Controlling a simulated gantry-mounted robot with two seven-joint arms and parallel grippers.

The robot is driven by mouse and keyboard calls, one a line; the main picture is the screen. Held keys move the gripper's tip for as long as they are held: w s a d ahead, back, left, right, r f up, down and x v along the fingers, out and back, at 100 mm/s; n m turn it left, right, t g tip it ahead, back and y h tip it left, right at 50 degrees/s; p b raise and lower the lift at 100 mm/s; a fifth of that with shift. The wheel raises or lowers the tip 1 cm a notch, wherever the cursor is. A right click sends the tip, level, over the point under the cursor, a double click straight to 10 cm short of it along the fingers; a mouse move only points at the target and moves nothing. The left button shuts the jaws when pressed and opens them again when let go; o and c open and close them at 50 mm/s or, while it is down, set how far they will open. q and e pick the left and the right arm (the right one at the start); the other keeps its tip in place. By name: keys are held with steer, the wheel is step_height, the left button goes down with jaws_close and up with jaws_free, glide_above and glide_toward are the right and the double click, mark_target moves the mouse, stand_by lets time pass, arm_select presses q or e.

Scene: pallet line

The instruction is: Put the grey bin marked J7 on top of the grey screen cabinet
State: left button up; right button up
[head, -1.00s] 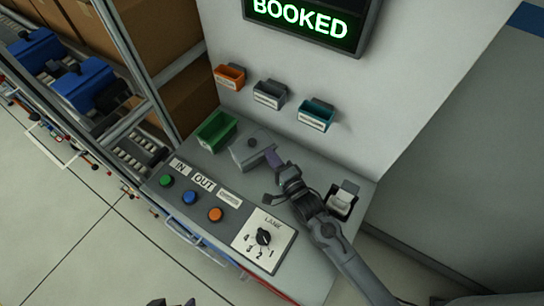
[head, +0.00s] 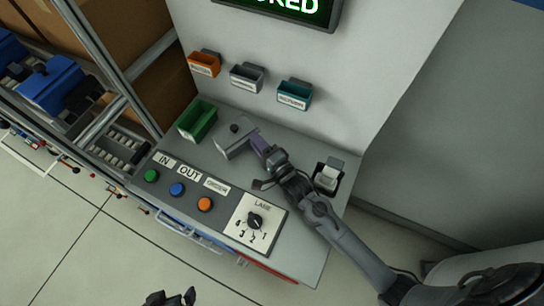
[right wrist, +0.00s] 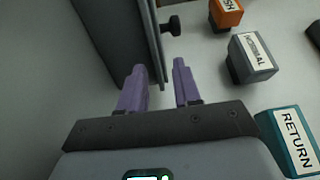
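I cannot make out a grey bin marked J7 in either view. A pale grey cabinet front (head: 350,75) carries the lit green-lettered screen (head: 300,5), cut off at the top of the head view; its top is out of view. My right gripper (head: 260,143) is over the console, its purple fingers close to a grey box with a black knob (head: 234,141). In the right wrist view its fingers (right wrist: 158,82) are apart, with the edge of a grey panel (right wrist: 122,40) close by; I cannot tell whether they touch it. Part of my left gripper (head: 170,298) shows at the bottom edge.
The console (head: 290,262) has IN and OUT buttons, a lane dial (head: 254,221) and a green tray (head: 198,120). Orange (head: 204,64), grey (head: 246,77) and teal (head: 294,95) holders hang above it. A roller rack with blue units (head: 55,85) and brown boxes stands left.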

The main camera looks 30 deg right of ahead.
steer(key=s, duration=0.3)
steer(key=s+d, duration=0.1)
steer(key=s, duration=0.5)
steer(key=shift+s+d+f, duration=0.15)
steer(key=shift+s+d, duration=0.15)
steer(key=shift+d, duration=0.1)
steer(key=shift+s+d, duration=0.1)
steer(key=shift+s, duration=0.6)
